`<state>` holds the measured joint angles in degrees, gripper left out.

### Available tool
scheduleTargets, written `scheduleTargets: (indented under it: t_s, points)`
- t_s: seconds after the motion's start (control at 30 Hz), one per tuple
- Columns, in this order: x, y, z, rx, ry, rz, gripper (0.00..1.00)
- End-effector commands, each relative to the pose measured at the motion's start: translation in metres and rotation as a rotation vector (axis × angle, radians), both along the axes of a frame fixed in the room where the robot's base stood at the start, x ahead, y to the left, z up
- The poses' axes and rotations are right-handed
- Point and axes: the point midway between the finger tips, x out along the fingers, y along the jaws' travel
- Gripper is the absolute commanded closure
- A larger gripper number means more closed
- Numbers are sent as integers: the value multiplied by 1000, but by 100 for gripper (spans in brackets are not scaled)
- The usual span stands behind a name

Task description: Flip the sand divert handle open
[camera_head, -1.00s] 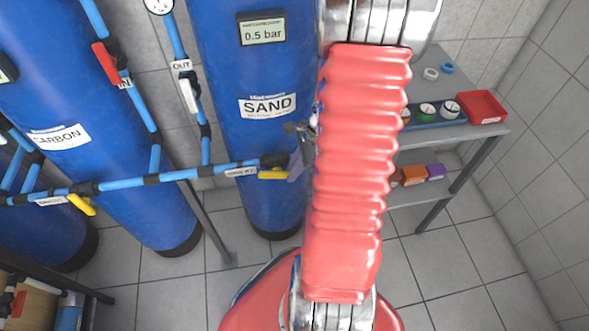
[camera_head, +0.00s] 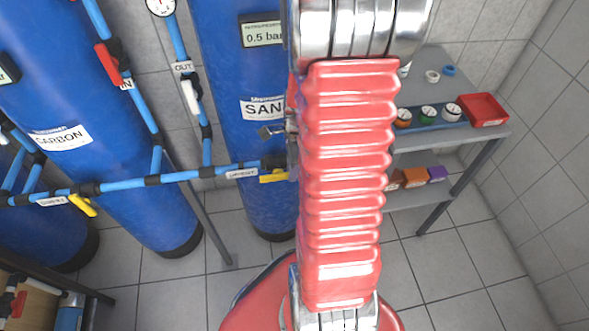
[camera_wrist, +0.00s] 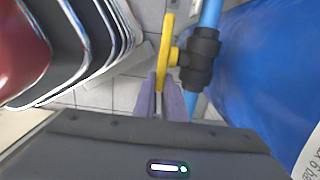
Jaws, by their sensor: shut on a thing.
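The sand divert handle (camera_wrist: 165,48) is a yellow lever on a black valve body (camera_wrist: 201,58) in a blue pipe. In the wrist view it lies beside the pipe and runs roughly along it. My gripper (camera_wrist: 163,84) has its two purple fingers closed on the near end of the lever. In the head view the yellow handle (camera_head: 273,176) shows at the right end of the horizontal pipe, in front of the blue SAND tank (camera_head: 262,70). There my red arm hides most of the gripper and the grip itself.
A second yellow handle (camera_head: 83,204) sits further left on the same pipe. A red handle (camera_head: 107,64) and a white handle (camera_head: 190,97) are on the upright pipes. Tiled floor is free in front.

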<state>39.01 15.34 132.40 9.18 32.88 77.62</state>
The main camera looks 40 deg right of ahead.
Motion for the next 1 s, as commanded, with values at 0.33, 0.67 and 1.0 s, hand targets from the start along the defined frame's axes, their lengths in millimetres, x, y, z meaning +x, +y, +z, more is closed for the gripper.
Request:
scheduleTargets:
  t_s: [0.33,0.67,1.0]
  points:
    - [-4,4,-2,8,13,1,87]
    - [-2,2,-1,3,6,1,81]
    - [-1,-1,16,0,1,0,81]
